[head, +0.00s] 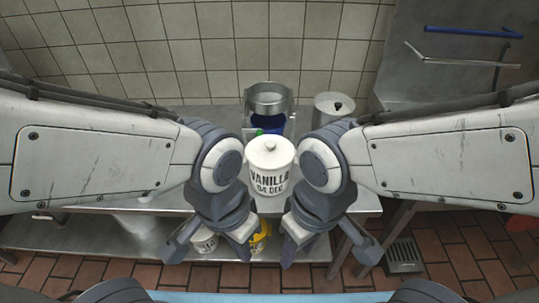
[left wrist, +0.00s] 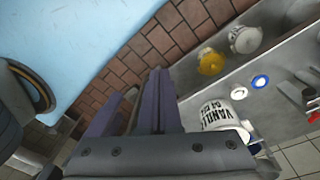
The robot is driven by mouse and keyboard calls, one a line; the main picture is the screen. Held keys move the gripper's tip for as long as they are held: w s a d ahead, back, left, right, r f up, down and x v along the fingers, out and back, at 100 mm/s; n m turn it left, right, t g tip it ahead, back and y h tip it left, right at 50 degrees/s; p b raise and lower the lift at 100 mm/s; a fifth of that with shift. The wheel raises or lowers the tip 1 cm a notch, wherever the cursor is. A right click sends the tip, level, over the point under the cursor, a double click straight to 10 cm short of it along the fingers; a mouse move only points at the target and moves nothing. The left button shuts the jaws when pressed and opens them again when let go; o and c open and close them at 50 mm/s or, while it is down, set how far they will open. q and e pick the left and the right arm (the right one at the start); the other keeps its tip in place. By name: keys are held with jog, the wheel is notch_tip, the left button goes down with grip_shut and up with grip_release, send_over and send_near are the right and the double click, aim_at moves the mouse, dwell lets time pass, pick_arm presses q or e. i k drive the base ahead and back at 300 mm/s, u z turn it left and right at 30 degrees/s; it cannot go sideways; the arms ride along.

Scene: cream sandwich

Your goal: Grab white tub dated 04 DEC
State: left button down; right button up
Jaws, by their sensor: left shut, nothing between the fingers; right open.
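The white tub (head: 268,168) with a white lid and the black text "VANILLA 04 DEC" stands upright on the metal table, between my two wrists. In the left wrist view the tub (left wrist: 221,118) lies right of the fingers, with its lettering partly visible. My left gripper (head: 208,252) is in front of the table edge, lower left of the tub, shut and empty. My right gripper (head: 328,256) is lower right of the tub, open and empty. Neither gripper appears to touch the tub.
A lower shelf (head: 150,237) holds a white tub (head: 203,240) and a yellow tub (head: 261,237), partly hidden by my left gripper. Behind the dated tub are a blue container (head: 268,123) and a lidded metal pot (head: 333,106). A tiled wall (head: 200,50) closes the back.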

aim_at(270, 183)
jog(key=z, duration=1.4)
jog(key=i, duration=0.95)
jog(key=u, duration=1.45)
